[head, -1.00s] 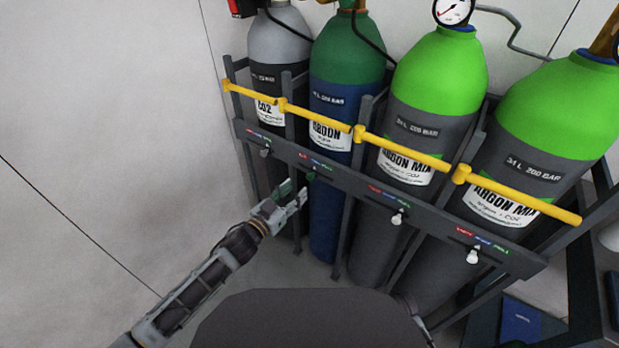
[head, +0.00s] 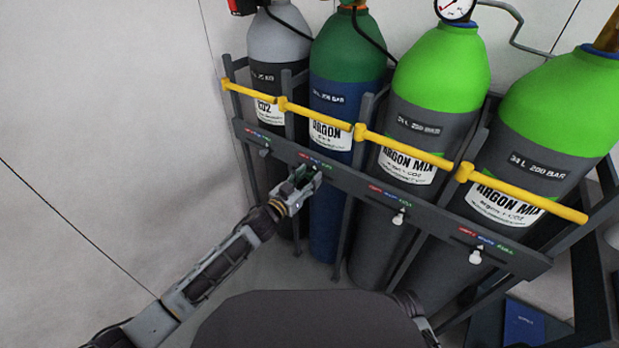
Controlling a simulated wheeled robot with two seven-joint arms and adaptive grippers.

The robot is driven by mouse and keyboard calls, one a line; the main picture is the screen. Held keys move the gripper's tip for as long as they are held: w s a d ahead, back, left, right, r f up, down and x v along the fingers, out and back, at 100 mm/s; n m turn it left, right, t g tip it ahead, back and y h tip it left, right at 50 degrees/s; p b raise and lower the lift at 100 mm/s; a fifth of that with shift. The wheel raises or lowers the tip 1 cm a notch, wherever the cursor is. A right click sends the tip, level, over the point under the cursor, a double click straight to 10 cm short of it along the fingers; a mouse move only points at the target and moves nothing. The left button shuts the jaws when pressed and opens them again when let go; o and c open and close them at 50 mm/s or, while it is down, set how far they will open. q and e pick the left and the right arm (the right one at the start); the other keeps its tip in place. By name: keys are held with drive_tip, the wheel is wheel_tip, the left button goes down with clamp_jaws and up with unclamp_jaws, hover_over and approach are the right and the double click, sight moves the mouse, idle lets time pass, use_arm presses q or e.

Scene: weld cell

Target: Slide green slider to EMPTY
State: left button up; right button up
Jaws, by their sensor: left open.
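The green slider (head: 311,178) sits on the grey rail (head: 345,183) below the label strip in front of the green-topped argon cylinder (head: 340,95). The small coloured label (head: 316,162) above it has red at the left, blue in the middle and green at the right. The slider is partly hidden by my left gripper (head: 305,178). The gripper is open, with its fingers at the slider; I cannot tell if they touch it. My right gripper is not in view.
Other sliders hang on the same rail: a grey one (head: 264,152) at left and two white ones (head: 399,217) (head: 475,256) at right. Yellow bars (head: 405,149) cross the cylinders above the rail. The floor and wall at left are clear.

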use_arm(q)
drive_tip(key=shift+w+d, duration=0.3)
clamp_jaws()
idle(0.3)
